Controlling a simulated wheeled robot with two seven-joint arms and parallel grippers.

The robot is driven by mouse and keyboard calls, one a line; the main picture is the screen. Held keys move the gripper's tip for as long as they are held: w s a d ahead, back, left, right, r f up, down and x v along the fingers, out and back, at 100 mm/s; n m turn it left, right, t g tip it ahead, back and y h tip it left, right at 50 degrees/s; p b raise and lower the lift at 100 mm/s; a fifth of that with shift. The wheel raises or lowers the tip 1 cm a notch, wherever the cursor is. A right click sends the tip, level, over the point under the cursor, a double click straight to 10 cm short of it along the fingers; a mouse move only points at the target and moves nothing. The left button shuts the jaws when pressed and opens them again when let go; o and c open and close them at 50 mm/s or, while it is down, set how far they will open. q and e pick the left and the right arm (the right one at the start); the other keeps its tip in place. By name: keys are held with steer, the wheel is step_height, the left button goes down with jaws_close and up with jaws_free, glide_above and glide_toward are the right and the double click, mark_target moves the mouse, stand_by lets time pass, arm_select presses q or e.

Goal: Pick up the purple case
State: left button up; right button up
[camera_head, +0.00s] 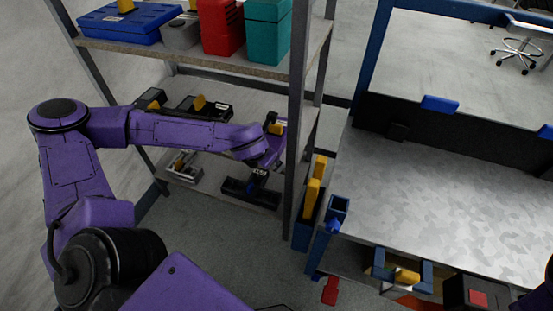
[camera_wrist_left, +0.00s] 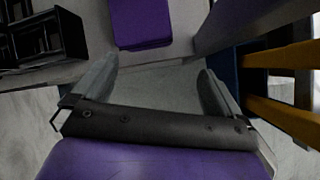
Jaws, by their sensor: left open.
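The purple case (camera_head: 274,151) sits on the middle shelf near its right post, partly hidden behind my left wrist in the head view. In the left wrist view the case (camera_wrist_left: 140,22) shows as a purple block at the top, cut off by the frame edge. Only floor shows between the fingers. My right gripper is out of view.
Black bins (camera_head: 203,108) stand left of the case. A grey shelf post (camera_head: 298,110) stands close on the right. The top shelf holds a blue case (camera_head: 125,24), a red case (camera_head: 222,28) and a teal case (camera_head: 267,30). A grey workbench (camera_head: 430,200) is at right.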

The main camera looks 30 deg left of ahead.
mark_target(276, 128)
arm_select(q)
steer(key=w+a+n, duration=0.1)
steer(key=w, duration=0.2)
steer(key=w+a+n, duration=0.1)
steer(key=w, duration=0.2)
steer(key=w+a+n, duration=0.2)
steer(key=w, duration=0.1)
steer(key=shift+w+r, duration=0.1)
steer(key=shift+r, duration=0.2)
steer(key=w, duration=0.3)
steer(key=shift+a, duration=0.35)
steer(key=b+x, duration=0.1)
steer(key=x, duration=0.2)
steer(key=shift+s, duration=0.15)
steer(key=shift+c, duration=0.3)
steer(key=shift+r, duration=0.1)
steer(key=c, duration=1.6)
